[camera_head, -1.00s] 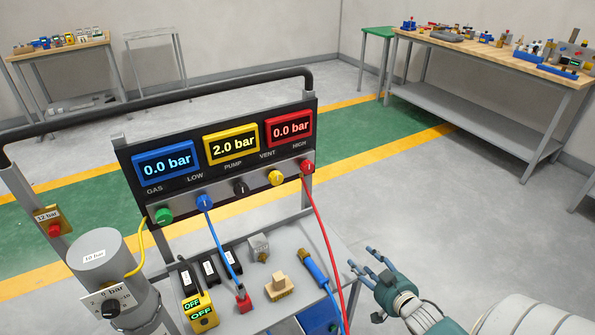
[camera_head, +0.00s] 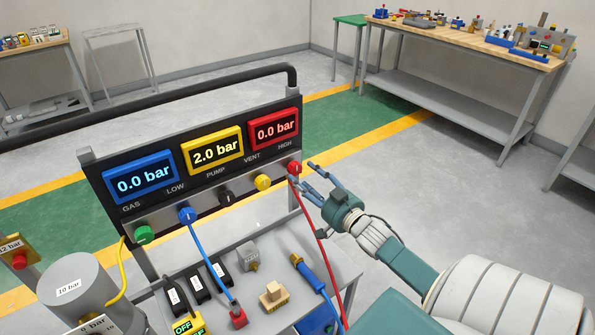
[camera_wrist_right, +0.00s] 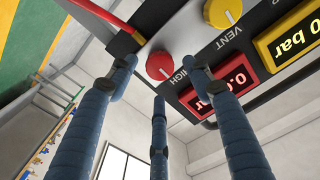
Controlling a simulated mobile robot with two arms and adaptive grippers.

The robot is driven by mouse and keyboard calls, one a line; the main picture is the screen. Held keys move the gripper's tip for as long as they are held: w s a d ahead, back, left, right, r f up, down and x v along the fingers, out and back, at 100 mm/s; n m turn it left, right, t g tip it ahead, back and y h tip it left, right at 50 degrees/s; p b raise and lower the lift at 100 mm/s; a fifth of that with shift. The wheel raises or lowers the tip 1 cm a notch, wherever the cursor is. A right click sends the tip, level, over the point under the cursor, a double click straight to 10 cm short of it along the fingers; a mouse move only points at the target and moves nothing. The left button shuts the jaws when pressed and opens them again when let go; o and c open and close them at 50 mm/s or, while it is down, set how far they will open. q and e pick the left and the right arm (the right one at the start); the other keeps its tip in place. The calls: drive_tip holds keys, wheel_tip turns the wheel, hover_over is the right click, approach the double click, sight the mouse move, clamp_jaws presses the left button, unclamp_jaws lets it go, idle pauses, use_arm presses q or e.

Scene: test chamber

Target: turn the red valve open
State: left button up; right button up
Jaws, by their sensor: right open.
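The red valve (camera_head: 294,168) is a round knob under the HIGH label at the right end of the panel's valve row. It also shows in the right wrist view (camera_wrist_right: 160,66), with a white mark on its face and the red hose beside it. My right gripper (camera_head: 312,178) is open and empty, just right of the red valve, with its fingers pointing at it. In the wrist view its three blue fingers (camera_wrist_right: 160,85) spread around the valve's place in the picture, apparently without touching it. The red display (camera_head: 275,130) above reads 0.0 bar. My left gripper is not in view.
The yellow VENT valve (camera_head: 263,182) sits close left of the red one. A red hose (camera_head: 318,235) hangs from the red valve past my fingers. The cart shelf (camera_head: 265,245) below holds small blocks and a blue hose handle (camera_head: 308,270). Open floor lies to the right.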

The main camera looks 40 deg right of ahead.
sight(297, 172)
drive_tip(key=shift+w+d, duration=0.2)
drive_tip(key=shift+w, duration=1.85)
drive_tip(key=c, duration=1.2)
drive_tip(key=shift+o, duration=0.2)
drive_tip(key=shift+f+n, duration=0.1)
drive_tip(key=shift+n, duration=0.2)
drive_tip(key=n+p, duration=0.1)
drive_tip(key=n, duration=0.2)
drive_tip(key=shift+n, duration=0.4)
drive_tip(key=n, duration=0.4)
drive_tip(key=shift+f, duration=0.15)
drive_tip(key=n, duration=0.5)
drive_tip(key=shift+s, duration=0.1)
drive_tip(key=shift+d+n+b, duration=0.1)
drive_tip(key=shift+n+b, duration=0.55)
drive_tip(key=shift+n, duration=1.55)
